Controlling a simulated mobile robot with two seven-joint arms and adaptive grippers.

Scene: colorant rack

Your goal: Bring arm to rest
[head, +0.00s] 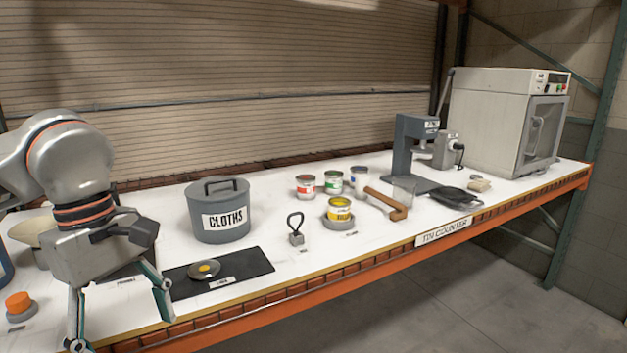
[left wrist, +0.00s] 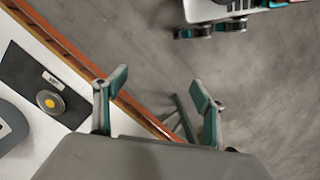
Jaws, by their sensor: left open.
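My left gripper (head: 121,318) hangs at the left of the head view, over the counter's front left part, with its fingers apart and nothing between them. In the left wrist view its two open fingers (left wrist: 158,92) stand over the counter's front edge and the grey floor. A black mat (head: 240,268) lies just right of the gripper. A round lid with a yellow centre (head: 205,269) lies on the mat, and it also shows in the left wrist view (left wrist: 50,102). My right gripper is in neither view.
A grey CLOTHS bin (head: 220,228) stands behind the mat. An orange-capped item (head: 19,304) is left of the gripper. Several small paint cans (head: 333,182), a hammer-like tool (head: 386,203), a press (head: 405,150) and a large machine (head: 500,120) stand farther right.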

